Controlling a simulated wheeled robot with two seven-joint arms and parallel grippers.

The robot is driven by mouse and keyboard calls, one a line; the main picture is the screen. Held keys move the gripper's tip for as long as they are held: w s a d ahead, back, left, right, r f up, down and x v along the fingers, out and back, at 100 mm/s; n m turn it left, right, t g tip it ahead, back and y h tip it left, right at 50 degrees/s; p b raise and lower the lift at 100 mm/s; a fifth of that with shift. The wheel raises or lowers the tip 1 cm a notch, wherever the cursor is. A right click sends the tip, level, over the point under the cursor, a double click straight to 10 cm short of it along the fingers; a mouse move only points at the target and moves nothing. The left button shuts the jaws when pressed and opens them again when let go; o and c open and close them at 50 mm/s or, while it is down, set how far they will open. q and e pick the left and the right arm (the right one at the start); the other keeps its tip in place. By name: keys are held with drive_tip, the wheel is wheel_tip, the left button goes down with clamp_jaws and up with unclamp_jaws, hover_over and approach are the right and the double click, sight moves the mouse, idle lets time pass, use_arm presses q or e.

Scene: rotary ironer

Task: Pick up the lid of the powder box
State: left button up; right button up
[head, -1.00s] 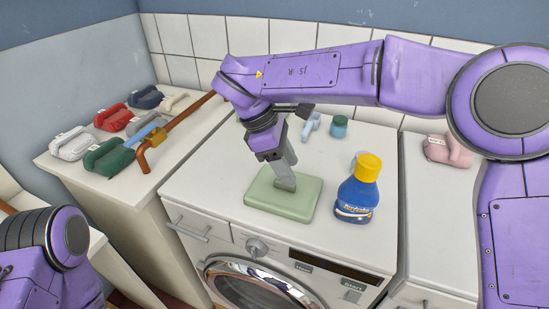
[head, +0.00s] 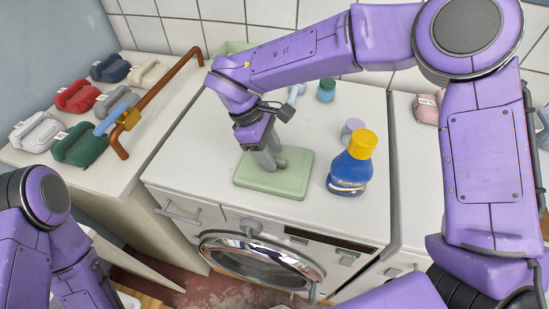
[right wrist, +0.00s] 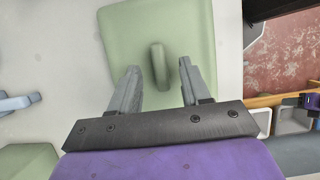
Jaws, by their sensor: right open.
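The pale green lid (head: 296,181) lies flat on the white washing machine top. Its upright grip (right wrist: 158,64) shows in the right wrist view, near the middle of the lid. My right gripper (head: 270,162) points down over the lid and is open. In the right wrist view its two fingers (right wrist: 158,75) stand apart, left and right of the grip, with gaps on both sides. I cannot tell how deep they reach. A pale green box (head: 232,46), partly hidden by my right arm, stands at the back. My left arm shows at lower left; its gripper is out of view.
A blue bottle with a yellow cap (head: 351,165) stands right of the lid, close to a lilac cap (head: 351,129). A teal jar (head: 326,90) stands behind. A copper pipe (head: 160,88) and several coloured bundles (head: 80,145) are on the left counter.

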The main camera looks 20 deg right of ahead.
drive_tip(key=shift+s+d+f, duration=0.2)
drive_tip(key=shift+d+f, duration=0.05)
drive_tip(key=shift+f, duration=0.15)
drive_tip(key=shift+a, duration=0.1)
clamp_jaws()
